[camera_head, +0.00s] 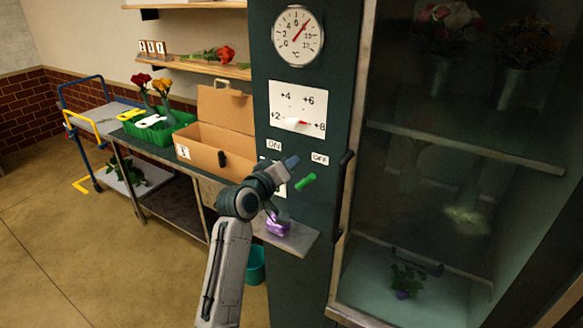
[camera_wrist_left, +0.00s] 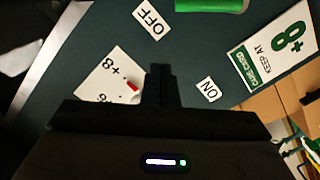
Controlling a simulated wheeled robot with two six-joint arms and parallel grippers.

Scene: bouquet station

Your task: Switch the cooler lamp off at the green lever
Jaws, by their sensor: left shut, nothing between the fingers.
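The green lever (camera_head: 306,182) is on the dark green cooler front, below and between the ON label (camera_head: 274,146) and the OFF label (camera_head: 320,158). Its visible part tilts up to the right, toward OFF; its pivot is not clear. My left gripper (camera_head: 291,161) is shut and empty, just above and left of the lever, between the labels. In the left wrist view, the shut fingers (camera_wrist_left: 160,80) point at the panel, and a green bar (camera_wrist_left: 208,4) is cut off at the top edge. The cooler inside looks dim behind the glass; the lamp itself is not visible.
A setting dial with a red pointer (camera_head: 297,122) sits above the labels, under a round thermometer (camera_head: 298,35). The dark door handle (camera_head: 343,180) stands right of the lever. A small shelf (camera_head: 300,240) with a purple item (camera_head: 278,225) juts out below.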

